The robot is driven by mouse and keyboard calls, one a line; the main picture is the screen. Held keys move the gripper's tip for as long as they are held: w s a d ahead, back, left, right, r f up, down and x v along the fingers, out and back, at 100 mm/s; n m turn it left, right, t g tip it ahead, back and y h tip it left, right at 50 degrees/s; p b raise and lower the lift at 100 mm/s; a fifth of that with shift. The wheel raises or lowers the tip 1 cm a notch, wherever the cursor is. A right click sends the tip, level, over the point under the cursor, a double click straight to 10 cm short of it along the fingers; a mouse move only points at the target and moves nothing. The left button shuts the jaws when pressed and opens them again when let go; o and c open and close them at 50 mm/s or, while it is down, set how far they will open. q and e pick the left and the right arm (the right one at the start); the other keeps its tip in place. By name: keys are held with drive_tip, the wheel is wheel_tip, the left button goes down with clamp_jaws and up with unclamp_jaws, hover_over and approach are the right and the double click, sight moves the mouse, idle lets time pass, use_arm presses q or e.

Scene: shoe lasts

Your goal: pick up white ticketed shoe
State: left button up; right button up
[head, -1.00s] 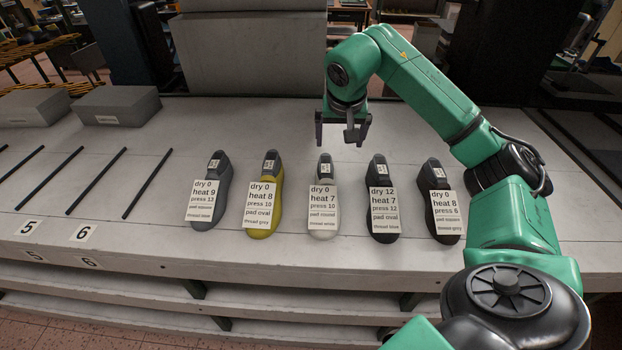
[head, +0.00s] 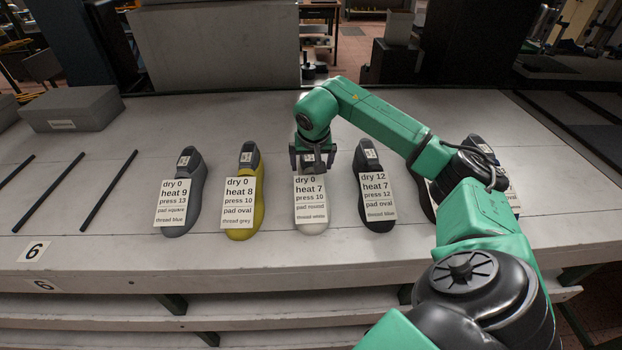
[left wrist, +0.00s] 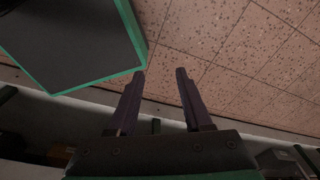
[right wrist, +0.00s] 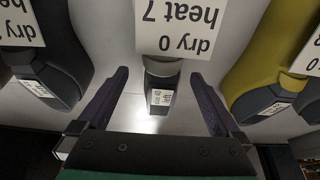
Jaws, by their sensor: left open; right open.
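The white ticketed shoe (head: 310,237) lies in the middle of the row on the bench, its ticket reading dry 0, heat 7, press 10, pad round, thread white. My right gripper (head: 311,168) is open above its grey heel end. In the right wrist view the heel (right wrist: 160,98), with a small label, lies between the open fingers (right wrist: 161,100), with gaps on both sides. I cannot tell how far above it the fingertips are. My left gripper (left wrist: 160,72) is open and empty over the tiled floor, away from the bench top.
The yellow shoe (head: 241,222) stands to the left and the black shoe (head: 375,227) to the right, with a grey shoe (head: 178,223) farther left. Another dark shoe is mostly behind my right arm. A grey box (head: 72,108) and black rods (head: 108,192) lie at left.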

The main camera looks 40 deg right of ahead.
sight(310, 172)
drive_tip(key=p+x, duration=0.2)
drive_tip(key=x, duration=0.3)
drive_tip(key=shift+w+a+f, duration=0.1)
drive_tip(key=shift+w+f, duration=0.05)
drive_tip(key=shift+w, duration=0.05)
drive_tip(key=shift+f, duration=0.25)
clamp_jaws()
use_arm(q)
drive_tip(key=shift+s+r, duration=0.3)
drive_tip(key=shift+r, duration=0.3)
drive_tip(key=shift+s+r, duration=0.25)
drive_tip(key=shift+r, duration=0.3)
use_arm(e)
drive_tip(key=shift+w+r, duration=0.1)
drive_tip(key=shift+r, duration=0.1)
